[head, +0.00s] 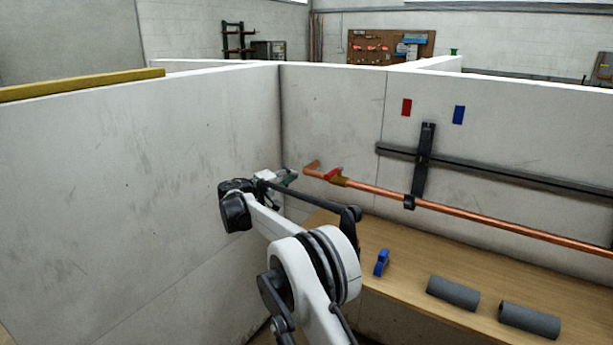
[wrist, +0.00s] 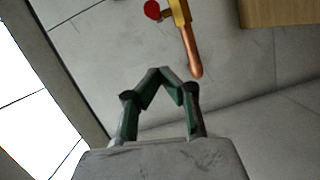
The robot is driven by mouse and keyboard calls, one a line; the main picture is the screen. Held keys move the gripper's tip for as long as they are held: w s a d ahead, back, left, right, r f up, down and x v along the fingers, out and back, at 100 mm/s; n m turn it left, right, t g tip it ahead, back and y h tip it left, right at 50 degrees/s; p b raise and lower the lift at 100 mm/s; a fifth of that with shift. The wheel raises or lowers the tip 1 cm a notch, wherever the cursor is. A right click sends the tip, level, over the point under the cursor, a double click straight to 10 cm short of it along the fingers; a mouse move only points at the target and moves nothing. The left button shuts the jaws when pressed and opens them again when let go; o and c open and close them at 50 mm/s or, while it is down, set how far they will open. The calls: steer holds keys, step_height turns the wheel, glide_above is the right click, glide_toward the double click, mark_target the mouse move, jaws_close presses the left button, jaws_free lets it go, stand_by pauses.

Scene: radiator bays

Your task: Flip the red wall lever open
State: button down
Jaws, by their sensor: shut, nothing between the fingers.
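The red lever (head: 333,173) sits on a brass valve (head: 338,181) near the left end of a copper pipe (head: 450,209) along the wall. In the wrist view the red lever (wrist: 152,10) is at the top, to the left of the brass valve body (wrist: 180,12), and the pipe's end (wrist: 195,68) points down toward my fingers. My gripper (head: 292,174) is left of the pipe's end in the head view. In the wrist view my gripper (wrist: 165,72) has its fingertips together, empty, apart from the lever.
A wooden bench (head: 400,262) below the pipe bears a blue clamp-like piece (head: 382,262) and two grey cylinders (head: 453,292) (head: 529,319). A black bracket (head: 422,165) and rail hold the pipe area. Red (head: 407,107) and blue (head: 458,115) tags are on the wall above.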

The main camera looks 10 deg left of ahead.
mark_target(334, 173)
steer(key=w+d+f, duration=0.1)
steer(key=w+d, duration=0.4)
steer(key=d, duration=0.4)
steer(key=shift+w+d, duration=0.15)
steer(key=shift+w, duration=0.2)
steer(key=shift+f, duration=0.1)
steer(key=shift+s+y, duration=0.2)
steer(key=shift+y, duration=0.1)
stand_by(0.3)
